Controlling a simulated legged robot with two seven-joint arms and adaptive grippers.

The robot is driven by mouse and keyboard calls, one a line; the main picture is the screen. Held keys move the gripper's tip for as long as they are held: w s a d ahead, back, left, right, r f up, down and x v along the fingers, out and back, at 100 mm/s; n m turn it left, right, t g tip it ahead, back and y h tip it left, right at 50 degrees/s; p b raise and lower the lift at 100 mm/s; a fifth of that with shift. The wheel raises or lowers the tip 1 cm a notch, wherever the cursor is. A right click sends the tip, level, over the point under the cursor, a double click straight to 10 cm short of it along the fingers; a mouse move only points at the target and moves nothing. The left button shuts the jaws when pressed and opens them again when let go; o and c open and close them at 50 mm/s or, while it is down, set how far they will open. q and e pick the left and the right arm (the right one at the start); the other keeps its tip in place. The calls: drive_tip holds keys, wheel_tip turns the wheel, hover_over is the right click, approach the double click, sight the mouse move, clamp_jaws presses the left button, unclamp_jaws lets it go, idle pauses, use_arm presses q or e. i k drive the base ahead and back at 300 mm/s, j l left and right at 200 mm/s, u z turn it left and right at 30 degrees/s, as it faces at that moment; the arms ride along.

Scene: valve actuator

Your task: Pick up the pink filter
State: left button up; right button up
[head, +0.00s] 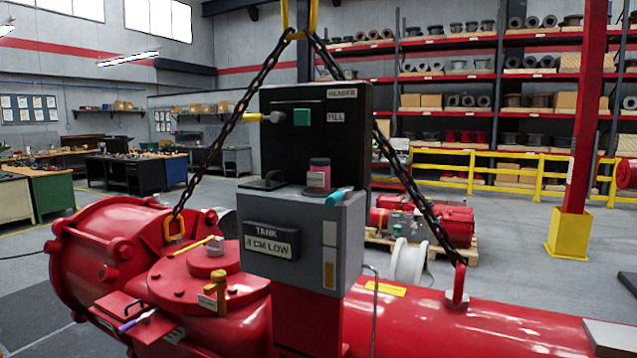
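The pink filter (319,172) is a small upright cylinder with a dark top and a pale label on its front. It stands on the top ledge of the grey box (265,217), in front of a black panel (345,115). A teal-handled object (338,196) lies at the ledge's edge, just right of the filter and lower. A dark flat piece (262,181) lies on the ledge to its left. Neither of my grippers shows in the head view.
The grey box carries a "TANK" label and sits over a large red actuator (450,320). Chains (235,118) slope down on both sides. A yellow-tipped fitting (265,117) juts left from the panel, by a green square (301,117). A yellow-headed part (217,288) stands front left.

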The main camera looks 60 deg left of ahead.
sight(318, 177)
drive_tip(key=u, duration=2.15)
